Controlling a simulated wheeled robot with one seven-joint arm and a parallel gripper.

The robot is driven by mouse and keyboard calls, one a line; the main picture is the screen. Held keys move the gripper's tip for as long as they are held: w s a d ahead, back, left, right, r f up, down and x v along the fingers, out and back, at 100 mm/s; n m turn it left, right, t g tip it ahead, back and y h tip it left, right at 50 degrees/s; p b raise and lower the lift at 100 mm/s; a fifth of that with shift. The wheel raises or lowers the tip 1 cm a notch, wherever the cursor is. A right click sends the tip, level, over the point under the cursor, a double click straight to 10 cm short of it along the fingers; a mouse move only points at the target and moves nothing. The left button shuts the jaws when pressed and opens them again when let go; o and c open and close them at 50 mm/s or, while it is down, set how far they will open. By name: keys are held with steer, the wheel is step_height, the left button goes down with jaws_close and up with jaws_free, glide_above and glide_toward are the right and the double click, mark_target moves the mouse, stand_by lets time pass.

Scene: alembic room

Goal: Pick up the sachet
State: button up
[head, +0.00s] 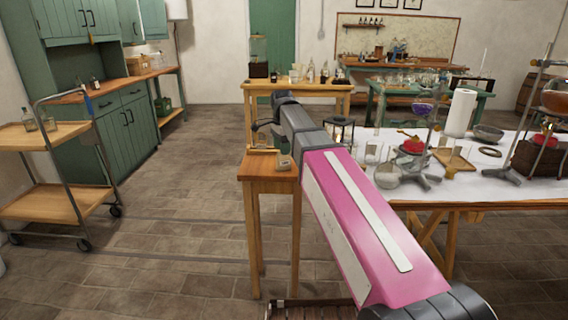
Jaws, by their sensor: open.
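A small wooden side table (268,172) stands in the middle of the head view. A small pale grey-white item (284,162) lies on its top near the right edge. It may be the sachet, but it is too small to be sure. My pink arm reaches forward from the lower right, and its dark wrist is above the far side of this table. The fingertips are hard to make out.
A white-topped table (500,190) with glassware and stands fills the right. A wooden table (300,86) with bottles stands behind. A two-tier trolley (50,205) and green cabinets (120,125) are at left. The tiled floor between the trolley and side table is clear.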

mark_target(284, 170)
steer(key=shift+d+f, duration=0.2)
steer(key=shift+f, duration=1.25)
steer(key=shift+d+f, duration=0.2)
steer(key=shift+f, duration=1.2)
steer(key=c, duration=1)
